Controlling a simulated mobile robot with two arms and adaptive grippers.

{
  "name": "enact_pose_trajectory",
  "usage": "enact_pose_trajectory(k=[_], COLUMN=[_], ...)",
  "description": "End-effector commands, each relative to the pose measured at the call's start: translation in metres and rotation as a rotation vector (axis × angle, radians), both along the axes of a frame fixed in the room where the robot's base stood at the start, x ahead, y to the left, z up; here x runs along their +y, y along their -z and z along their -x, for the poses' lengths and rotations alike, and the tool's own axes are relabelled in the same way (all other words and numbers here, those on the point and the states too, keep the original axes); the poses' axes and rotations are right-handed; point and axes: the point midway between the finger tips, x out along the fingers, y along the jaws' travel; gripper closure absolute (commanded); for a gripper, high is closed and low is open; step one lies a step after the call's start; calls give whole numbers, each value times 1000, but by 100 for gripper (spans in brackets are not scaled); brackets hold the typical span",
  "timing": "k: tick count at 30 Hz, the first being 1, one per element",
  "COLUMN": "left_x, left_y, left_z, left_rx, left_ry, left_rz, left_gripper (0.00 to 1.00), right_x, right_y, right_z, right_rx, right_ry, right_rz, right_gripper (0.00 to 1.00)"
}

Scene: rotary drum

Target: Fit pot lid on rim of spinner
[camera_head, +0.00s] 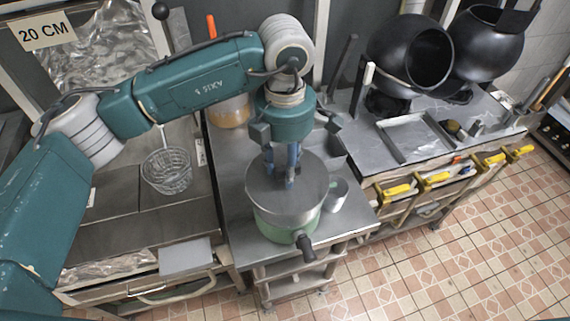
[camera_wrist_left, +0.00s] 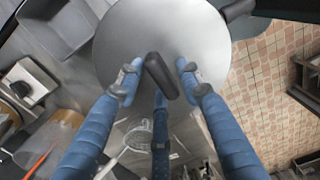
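The pot lid (camera_head: 310,188) is a round grey disc with a black bar handle, which shows in the left wrist view (camera_wrist_left: 160,78). It lies on a pale green pot (camera_head: 285,226) on the steel table. My left gripper (camera_head: 284,178) points down over the lid's middle. In the left wrist view its blue fingers (camera_wrist_left: 157,84) stand around the handle, spread, with gaps at both sides; contact is not clear. The spinner is a black drum (camera_head: 405,55) at the back right, its round opening (camera_head: 429,60) tilted towards the front right. My right gripper is out of view.
A second black drum (camera_head: 487,43) stands right of the first. A metal tray frame (camera_head: 413,138) lies before the drums. A metal cup (camera_head: 336,194) stands close beside the pot. Yellow-handled clamps (camera_head: 437,180) line the bench's front edge.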

Motion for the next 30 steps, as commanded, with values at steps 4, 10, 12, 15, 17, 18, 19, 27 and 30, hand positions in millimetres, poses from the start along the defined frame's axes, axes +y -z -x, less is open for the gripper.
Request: enact_pose_trajectory(k=[4,10,12,15,17,18,19,27,30], left_x=[0,0,0,0,0,0,0,0,0], left_y=[0,-2,-8,-24,-37,-45,-52,-103,-114], left_z=[0,0,0,-1,-1,-2,-1,-1,-1], left_rx=[0,0,-1,-3,-5,-5,-4,-3,-2], left_ry=[0,0,0,0,-1,-2,-1,-1,-1], left_rz=[0,0,1,0,2,2,1,0,0], left_gripper=[57,57,57,57,57,57,57,57,57], right_x=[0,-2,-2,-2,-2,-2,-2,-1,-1], right_y=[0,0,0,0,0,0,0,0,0], right_z=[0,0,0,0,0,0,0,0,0], right_rx=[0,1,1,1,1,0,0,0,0], right_ry=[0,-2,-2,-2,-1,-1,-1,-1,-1], right_rz=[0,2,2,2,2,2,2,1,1], right_gripper=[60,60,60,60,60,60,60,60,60])
